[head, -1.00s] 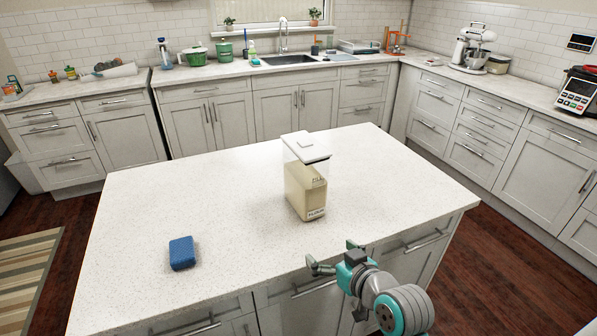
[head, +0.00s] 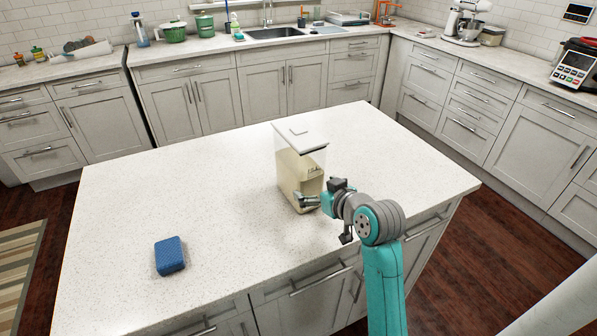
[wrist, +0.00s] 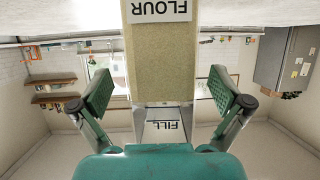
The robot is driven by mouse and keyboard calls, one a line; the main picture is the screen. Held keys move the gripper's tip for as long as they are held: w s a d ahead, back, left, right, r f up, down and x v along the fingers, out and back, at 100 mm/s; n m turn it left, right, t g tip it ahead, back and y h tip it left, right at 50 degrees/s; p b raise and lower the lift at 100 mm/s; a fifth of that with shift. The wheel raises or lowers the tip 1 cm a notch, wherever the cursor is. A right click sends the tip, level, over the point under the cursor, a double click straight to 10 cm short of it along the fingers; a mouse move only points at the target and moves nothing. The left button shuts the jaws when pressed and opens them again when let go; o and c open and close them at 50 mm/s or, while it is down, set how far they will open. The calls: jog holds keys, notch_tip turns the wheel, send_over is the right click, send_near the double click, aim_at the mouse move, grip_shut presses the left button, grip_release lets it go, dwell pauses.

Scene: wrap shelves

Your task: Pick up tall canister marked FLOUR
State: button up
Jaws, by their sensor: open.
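The flour canister (head: 301,160) is tall and clear with a white lid and pale flour inside. It stands upright on the white island counter. My gripper (head: 308,200) is at its lower front right side in the head view and hides part of it. In the wrist view, which is upside down, the canister (wrist: 161,65) with its FLOUR label sits centred between the open fingers of my gripper (wrist: 164,92). A gap shows on each side between finger and canister. A FILL mark shows on its clear upper part.
A blue sponge (head: 170,256) lies on the island counter (head: 215,215) to the left of the canister. The counter around the canister is otherwise clear. Cabinets with a sink (head: 280,34) and several kitchen items stand along the back wall.

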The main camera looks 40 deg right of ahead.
jog(key=shift+x, duration=2.35)
jog(key=shift+a+f, duration=0.1)
jog(key=c, duration=1.7)
jog(key=shift+r, duration=0.2)
